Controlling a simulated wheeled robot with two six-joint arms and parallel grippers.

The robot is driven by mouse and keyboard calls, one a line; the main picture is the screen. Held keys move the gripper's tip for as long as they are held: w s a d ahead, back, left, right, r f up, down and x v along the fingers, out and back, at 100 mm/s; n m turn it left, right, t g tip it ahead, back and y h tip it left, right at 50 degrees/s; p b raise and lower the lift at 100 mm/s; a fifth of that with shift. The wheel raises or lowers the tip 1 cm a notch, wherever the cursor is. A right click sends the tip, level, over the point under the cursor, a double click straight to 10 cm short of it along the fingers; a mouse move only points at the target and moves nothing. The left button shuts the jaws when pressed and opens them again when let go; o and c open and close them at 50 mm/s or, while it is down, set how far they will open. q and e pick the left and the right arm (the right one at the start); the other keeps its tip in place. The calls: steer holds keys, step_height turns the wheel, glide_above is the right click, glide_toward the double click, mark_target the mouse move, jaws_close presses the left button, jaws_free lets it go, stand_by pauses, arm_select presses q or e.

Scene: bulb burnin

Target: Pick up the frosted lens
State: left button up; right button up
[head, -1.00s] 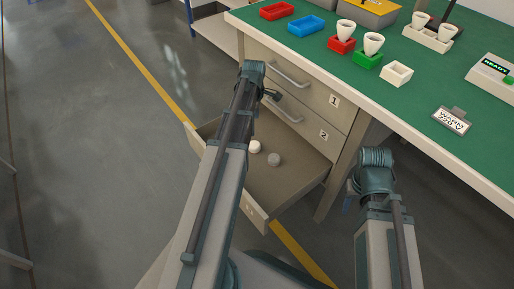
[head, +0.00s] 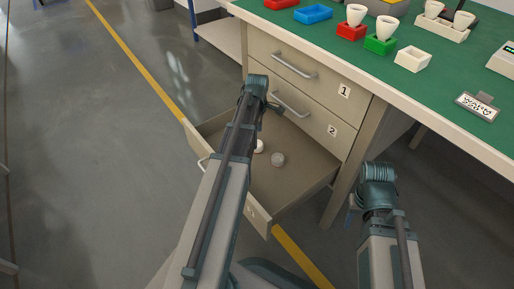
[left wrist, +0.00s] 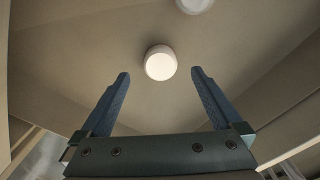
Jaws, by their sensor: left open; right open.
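A white round lens (head: 259,147), which looks like the frosted one, lies on the floor of the open bottom drawer (head: 300,185), partly covered by my left arm. A greyer round lens (head: 278,159) lies just right of it. In the left wrist view the white lens (left wrist: 159,63) sits centred just beyond my left gripper's fingertips (left wrist: 160,76). The fingers are open with nothing between them. The second lens (left wrist: 195,4) is cut off at the top edge. My left gripper (head: 270,108) is above the drawer. My right gripper (head: 352,207) is mostly hidden by its wrist, right of the drawer.
Closed drawers 1 (head: 344,91) and 2 (head: 332,130) with bar handles are above the open drawer. The drawer walls surround the lenses. The green bench top (head: 440,90) holds coloured trays, white cups, a white box (head: 412,59) and a sign (head: 478,106). Floor at left is clear.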

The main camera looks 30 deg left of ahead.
arm_select(q)
step_height(320, 180, down, 5)
steer(key=b, duration=0.5)
steer(key=shift+a+f, duration=0.1)
steer(key=c, duration=1.4)
steer(key=shift+r+p, duration=0.25)
steer(key=shift+p, duration=0.05)
step_height(320, 180, up, 2)
steer(key=shift+r+p, duration=0.1)
steer(key=shift+p, duration=0.95)
steer(key=shift+r+p, duration=0.9)
steer(key=s+d, duration=0.3)
steer(key=s, duration=0.1)
steer(key=s+d, duration=0.3)
steer(key=s, duration=0.1)
steer(key=s+d, duration=0.3)
steer(key=s, duration=0.2)
steer(key=shift+s+d+r+p, duration=0.1)
steer(key=shift+r+p, duration=2.5)
steer(key=shift+p, duration=0.05)
